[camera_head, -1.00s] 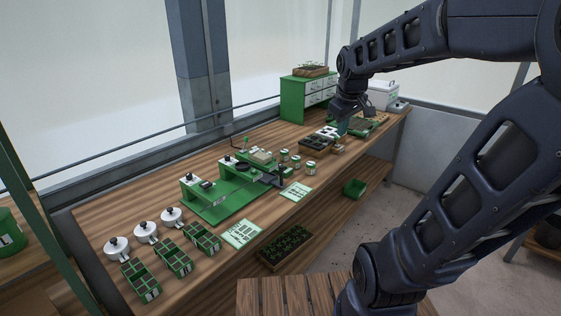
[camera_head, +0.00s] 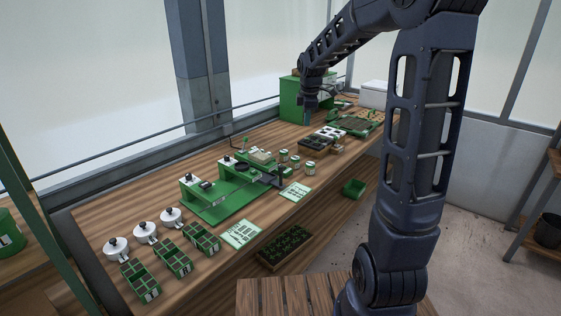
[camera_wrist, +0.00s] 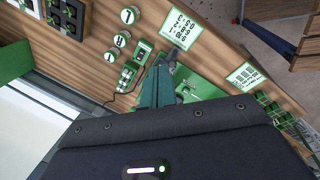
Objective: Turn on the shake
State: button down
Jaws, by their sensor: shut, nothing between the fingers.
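The green seeder machine (camera_head: 228,196) sits on the bench, with a flat green base and raised green parts. Small white units with dark tops (camera_head: 227,161) stand on it; I cannot tell which control is the shake switch. In the wrist view the green machine (camera_wrist: 203,82) is partly hidden behind my gripper. A small green box with a light face and dark marks (camera_wrist: 143,50) shows just beyond the fingers. My gripper (camera_head: 310,114) is shut and empty, pointing down above the bench in front of the green cabinet. Its teal fingers show in the wrist view (camera_wrist: 158,86).
Labelled tins (camera_head: 296,162), dark trays (camera_head: 315,144) and a printed card (camera_head: 295,190) lie right of the machine. Green cell trays (camera_head: 172,258) and white lidded pots (camera_head: 145,232) stand at the near left. A green drawer cabinet (camera_head: 292,100) stands at the back.

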jog(key=w+a+f+n, duration=0.3)
jog(key=w+f, duration=0.3)
jog(key=w, duration=0.2)
jog(key=w+a+f+n+g+y, duration=0.1)
jog(key=w+a+f+n, duration=0.3)
jog(key=w+f+n, duration=0.2)
jog(key=shift+w+f, duration=0.7)
jog(key=shift+w, duration=0.45)
jog(key=f, duration=0.4)
jog(key=w+a+f, duration=0.1)
jog(key=f, duration=0.8)
jog(key=shift+w+a+f, duration=0.15)
jog(key=shift+a+f, duration=0.05)
jog(key=shift+f, duration=0.2)
